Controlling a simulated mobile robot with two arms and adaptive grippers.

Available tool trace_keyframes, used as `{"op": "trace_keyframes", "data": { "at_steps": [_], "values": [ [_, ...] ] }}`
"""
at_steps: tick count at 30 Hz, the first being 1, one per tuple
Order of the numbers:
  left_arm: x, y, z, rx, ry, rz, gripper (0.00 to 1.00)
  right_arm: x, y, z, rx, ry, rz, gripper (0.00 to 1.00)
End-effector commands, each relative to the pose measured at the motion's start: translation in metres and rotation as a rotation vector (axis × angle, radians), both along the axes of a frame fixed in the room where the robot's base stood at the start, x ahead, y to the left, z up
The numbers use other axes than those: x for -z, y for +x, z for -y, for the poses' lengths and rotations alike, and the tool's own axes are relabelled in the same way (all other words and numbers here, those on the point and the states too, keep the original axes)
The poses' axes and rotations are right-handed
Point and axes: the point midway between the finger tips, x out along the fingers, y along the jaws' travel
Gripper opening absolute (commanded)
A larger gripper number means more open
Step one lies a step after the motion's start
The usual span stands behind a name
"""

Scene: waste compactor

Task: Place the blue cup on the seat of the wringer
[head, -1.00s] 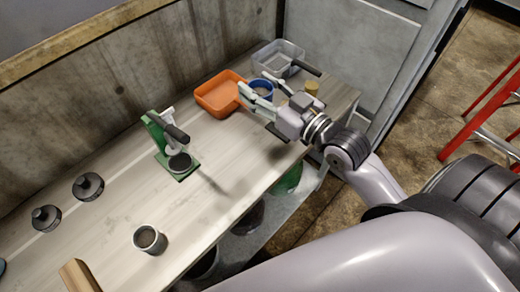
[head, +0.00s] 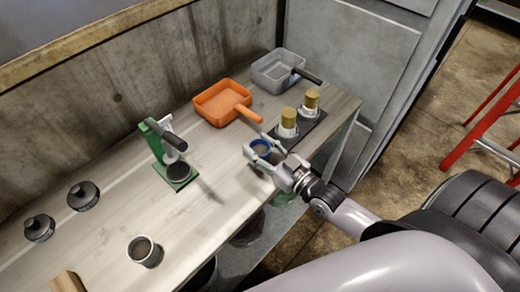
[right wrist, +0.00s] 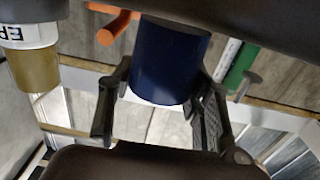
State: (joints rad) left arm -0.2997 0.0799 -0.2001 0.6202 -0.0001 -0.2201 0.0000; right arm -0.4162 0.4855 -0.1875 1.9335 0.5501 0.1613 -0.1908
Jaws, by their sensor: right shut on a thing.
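The blue cup (head: 262,147) is between the fingers of my right gripper (head: 264,152), which is shut on it. In the right wrist view the dark blue cup (right wrist: 170,62) sits between the two fingers (right wrist: 160,110). In the head view the cup is over the front part of the bench; I cannot tell its exact height. The green wringer (head: 158,145) stands on the bench to the left of the cup, with a dark handle and a round dark seat (head: 178,172) on its green base. The seat looks empty. My left gripper is not in view.
An orange pan (head: 222,103) and a clear grey tray (head: 278,68) stand behind. Two gold-topped containers (head: 289,120) stand on a dark mat to the right. A grey cup (head: 145,251) and two dark round weights (head: 83,196) are at left. The bench between cup and wringer is clear.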

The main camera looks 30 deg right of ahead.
Motion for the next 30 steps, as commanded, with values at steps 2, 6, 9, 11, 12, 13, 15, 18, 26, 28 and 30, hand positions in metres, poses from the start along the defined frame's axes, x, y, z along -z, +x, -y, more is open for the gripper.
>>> {"op": "trace_keyframes", "data": {
  "at_steps": [2, 6, 9, 11, 12, 13, 15, 18, 26, 28, 30],
  "values": [
    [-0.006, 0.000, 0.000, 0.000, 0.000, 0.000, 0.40, 0.005, 0.001, 0.000, 0.000, -0.002, 0.002, 0.11],
    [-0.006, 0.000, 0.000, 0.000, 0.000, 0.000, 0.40, 0.010, 0.000, 0.000, 0.000, -0.001, 0.003, 0.11],
    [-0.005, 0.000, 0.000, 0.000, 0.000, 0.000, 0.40, 0.010, 0.000, 0.000, 0.000, -0.001, 0.003, 0.11],
    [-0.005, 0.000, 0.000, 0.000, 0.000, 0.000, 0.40, 0.010, 0.000, 0.000, 0.000, -0.001, 0.003, 0.11],
    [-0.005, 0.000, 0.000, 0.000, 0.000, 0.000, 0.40, 0.011, 0.000, 0.000, 0.000, -0.001, 0.002, 0.11],
    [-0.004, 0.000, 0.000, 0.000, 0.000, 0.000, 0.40, 0.012, 0.000, 0.000, 0.000, -0.001, 0.002, 0.11],
    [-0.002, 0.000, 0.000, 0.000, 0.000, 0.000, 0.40, 0.014, 0.000, 0.000, 0.000, -0.001, 0.002, 0.11],
    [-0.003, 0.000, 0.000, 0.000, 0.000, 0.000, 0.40, 0.014, 0.000, 0.000, 0.000, -0.002, 0.002, 0.51],
    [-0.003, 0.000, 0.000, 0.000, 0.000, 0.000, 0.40, 0.014, 0.000, 0.000, 0.000, -0.001, 0.001, 0.65],
    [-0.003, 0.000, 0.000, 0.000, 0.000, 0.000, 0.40, 0.014, 0.000, 0.000, 0.000, -0.001, 0.001, 0.65],
    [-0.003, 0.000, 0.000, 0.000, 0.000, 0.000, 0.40, 0.014, 0.000, 0.000, 0.000, -0.001, 0.001, 0.65]
  ]
}}
